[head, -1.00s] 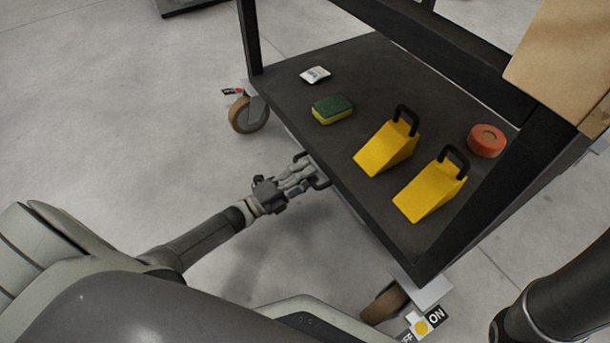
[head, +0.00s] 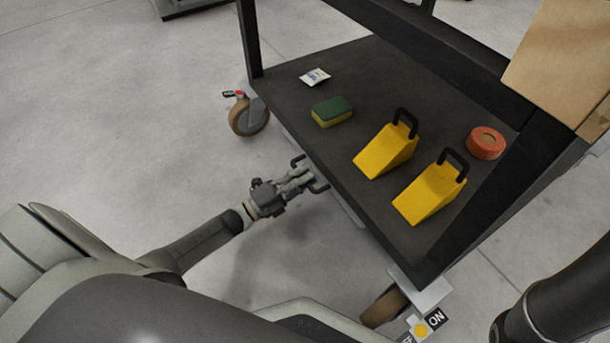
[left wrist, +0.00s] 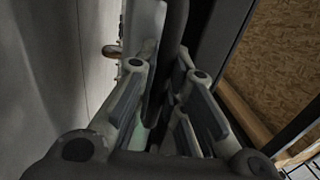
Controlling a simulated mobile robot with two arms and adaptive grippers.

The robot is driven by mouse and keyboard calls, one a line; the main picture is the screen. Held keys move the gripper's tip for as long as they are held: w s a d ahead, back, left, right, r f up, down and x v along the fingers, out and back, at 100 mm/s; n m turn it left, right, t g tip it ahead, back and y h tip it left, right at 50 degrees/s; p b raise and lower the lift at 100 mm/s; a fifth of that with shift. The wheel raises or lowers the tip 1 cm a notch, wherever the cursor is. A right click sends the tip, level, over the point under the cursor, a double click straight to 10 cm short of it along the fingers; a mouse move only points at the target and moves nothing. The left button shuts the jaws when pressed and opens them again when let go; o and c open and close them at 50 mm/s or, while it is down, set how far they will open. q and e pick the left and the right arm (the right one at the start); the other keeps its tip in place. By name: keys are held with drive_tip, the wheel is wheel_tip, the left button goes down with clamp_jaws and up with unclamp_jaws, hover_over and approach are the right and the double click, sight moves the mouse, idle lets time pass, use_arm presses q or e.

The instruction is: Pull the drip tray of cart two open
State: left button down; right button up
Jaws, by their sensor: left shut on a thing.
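The cart's black lower shelf (head: 300,110) fills the middle of the head view. A pale strip of the drip tray (head: 350,212) shows below its left edge, the rest hidden under the shelf. A black bar handle (head: 319,187) stands out from the tray's front. My left gripper (head: 304,178) is shut on this handle, beside the shelf edge. In the left wrist view, the gripper's fingers (left wrist: 165,105) close around the dark handle bar (left wrist: 174,45). My right arm shows at the lower right of the head view, but its gripper is out of view.
On the shelf are a white packet (head: 315,77), a sponge (head: 332,111), two yellow wedges (head: 385,150) and an orange roll (head: 486,143). A cardboard box (head: 560,60) is at the upper right. Casters (head: 248,117) stand at the shelf corners. The floor to the left is clear.

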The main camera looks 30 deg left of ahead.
use_arm(q)
drive_tip(key=r+p+v, duration=0.3)
drive_tip(key=r+v, duration=0.1)
drive_tip(key=v, duration=2)
drive_tip(key=shift+s+a, duration=0.3)
drive_tip(key=shift+r, duration=0.1)
drive_tip(key=c, duration=1.5)
unclamp_jaws()
drive_tip(key=v, duration=1.2)
drive_tip(key=shift+a, duration=0.1)
